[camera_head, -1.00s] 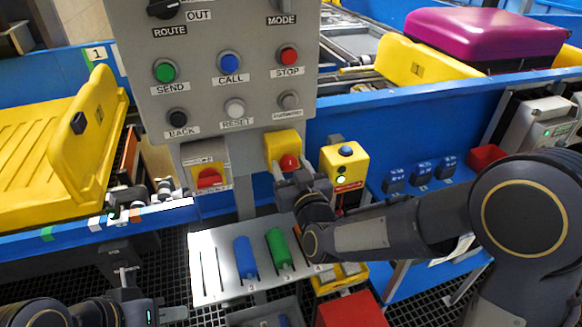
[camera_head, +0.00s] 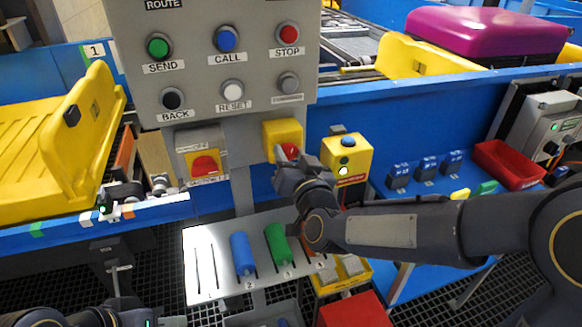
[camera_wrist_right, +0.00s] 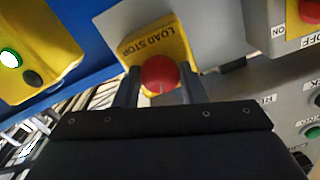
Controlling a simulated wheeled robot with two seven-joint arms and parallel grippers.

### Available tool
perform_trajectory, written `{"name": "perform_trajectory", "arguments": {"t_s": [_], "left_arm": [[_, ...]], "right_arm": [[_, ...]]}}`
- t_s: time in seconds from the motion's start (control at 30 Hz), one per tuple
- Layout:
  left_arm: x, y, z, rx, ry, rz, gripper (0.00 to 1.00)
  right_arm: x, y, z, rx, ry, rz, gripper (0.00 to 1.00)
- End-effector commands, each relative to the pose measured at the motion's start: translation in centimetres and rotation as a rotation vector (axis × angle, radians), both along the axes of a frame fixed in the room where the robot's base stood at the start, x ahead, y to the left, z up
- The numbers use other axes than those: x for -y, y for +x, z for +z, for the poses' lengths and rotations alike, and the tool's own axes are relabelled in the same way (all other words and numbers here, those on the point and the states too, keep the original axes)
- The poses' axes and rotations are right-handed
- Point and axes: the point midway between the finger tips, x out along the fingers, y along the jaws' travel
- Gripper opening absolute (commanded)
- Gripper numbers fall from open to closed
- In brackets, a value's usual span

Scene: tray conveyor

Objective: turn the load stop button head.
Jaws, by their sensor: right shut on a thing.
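The load stop button is a red round head (camera_head: 293,150) on a yellow box (camera_head: 282,130), mounted below the grey control panel. In the right wrist view the red head (camera_wrist_right: 159,72) sits between my two fingers, below the "LOAD STOP" lettering on the yellow box (camera_wrist_right: 165,36). My right gripper (camera_head: 288,160) is shut on the head, with one finger on each side in the wrist view (camera_wrist_right: 160,88). In the head view the gripper partly hides the head. My left gripper (camera_head: 165,321) is at the lower left edge, and its jaws are unclear.
The control panel (camera_head: 200,60) has several buttons. A red rotary switch (camera_head: 205,165) is left of the load stop box. A yellow box with a lit button (camera_head: 345,160) stands close on the right. Below is a metal rack (camera_head: 205,265) with blue and green cylinders.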

Motion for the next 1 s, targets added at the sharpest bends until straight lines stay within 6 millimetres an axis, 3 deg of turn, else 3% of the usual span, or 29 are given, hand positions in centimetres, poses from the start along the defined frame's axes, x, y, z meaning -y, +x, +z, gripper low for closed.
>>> {"name": "perform_trajectory", "arguments": {"t_s": [0.1, 0.4, 1.0], "left_arm": [[0.0, 0.0, -1.7, 0.0, 0.0, 0.0, 0.33], [0.0, 0.0, -3.4, 0.0, 0.0, 0.0, 0.33], [0.0, 0.0, -3.8, 0.0, 0.0, 0.0, 0.33]], "right_arm": [[0.0, 0.0, -0.4, -0.023, 0.083, 0.0, 0.14], [0.0, 0.0, -0.2, -0.074, 0.23, 0.0, 0.14], [0.0, 0.0, 0.1, -0.091, 0.283, -0.001, 0.14]]}}
